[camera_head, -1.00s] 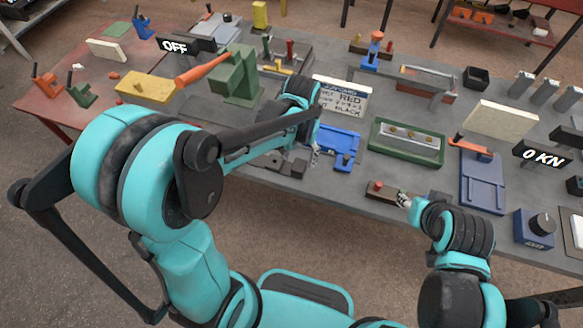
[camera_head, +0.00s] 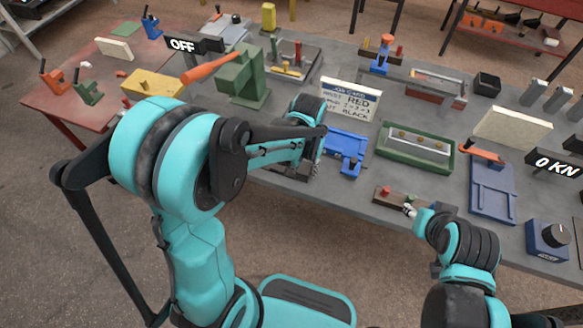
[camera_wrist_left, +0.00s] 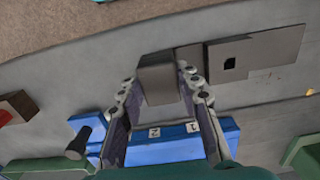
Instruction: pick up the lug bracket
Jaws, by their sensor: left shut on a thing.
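The lug bracket seems to be the plain grey block (camera_wrist_left: 158,82) between the fingers in the left wrist view. My left gripper (camera_wrist_left: 157,92) is shut on it, with one finger along each side. In the head view my left gripper (camera_head: 316,148) is low over the bench's front edge, just left of the blue fixture, and the arm hides most of the bracket. A flat grey plate with a square hole (camera_wrist_left: 255,54) lies beside the block; I cannot tell whether they touch. My right gripper (camera_head: 410,210) is by a small brown button block; its fingers are too small to read.
The blue fixture (camera_head: 345,146) is close on the right; it also shows in the left wrist view (camera_wrist_left: 175,145). A green tray (camera_head: 415,164), a blue plate fixture (camera_head: 492,195) and the button block (camera_head: 388,197) stand further right. A green press (camera_head: 240,82) stands behind my left arm.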

